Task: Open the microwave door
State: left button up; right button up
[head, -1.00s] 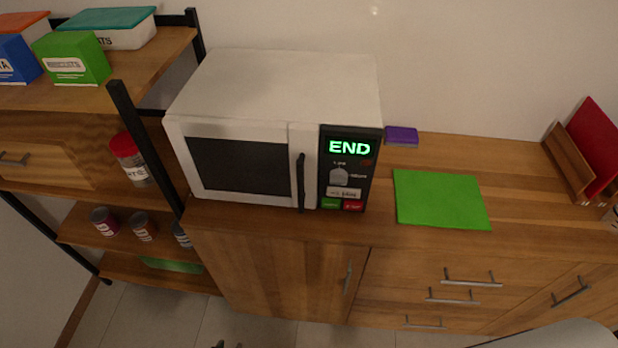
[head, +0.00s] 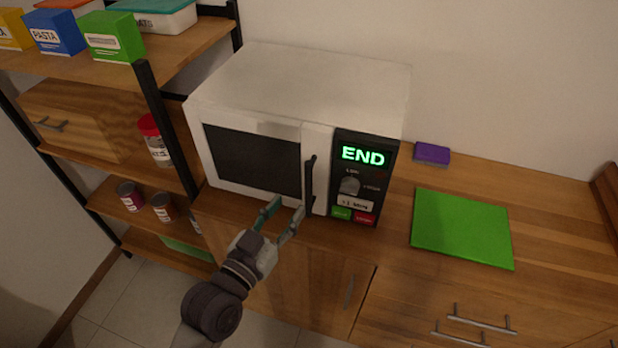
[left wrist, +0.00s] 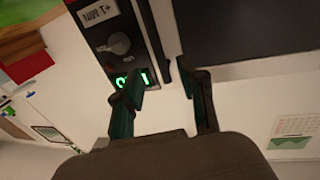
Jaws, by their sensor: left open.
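The white microwave (head: 300,85) stands on the wooden counter with its door (head: 250,160) shut. Its dark upright handle (head: 309,182) is at the door's right edge, beside the black control panel (head: 362,175) with a green "END" display. My left gripper (head: 285,208) is open and empty in front of the door's lower part, just left of the handle's lower end. In the left wrist view the image is upside down. There the handle (left wrist: 152,38) lies ahead, between the lines of the two open fingers (left wrist: 164,86), and a finger partly hides the display. My right gripper is out of view.
A shelf rack with boxes and jars stands close on the left, its black post (head: 165,125) near the microwave. A green mat (head: 462,228) and a purple block (head: 432,154) lie on the counter to the right. Cabinet doors and drawers are below.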

aim_at(306, 184)
pick_arm(q)
jog(key=p+x, duration=0.1)
jog(key=x, duration=0.8)
jog(key=shift+d, duration=0.1)
jog(key=shift+f, duration=0.1)
grip_shut()
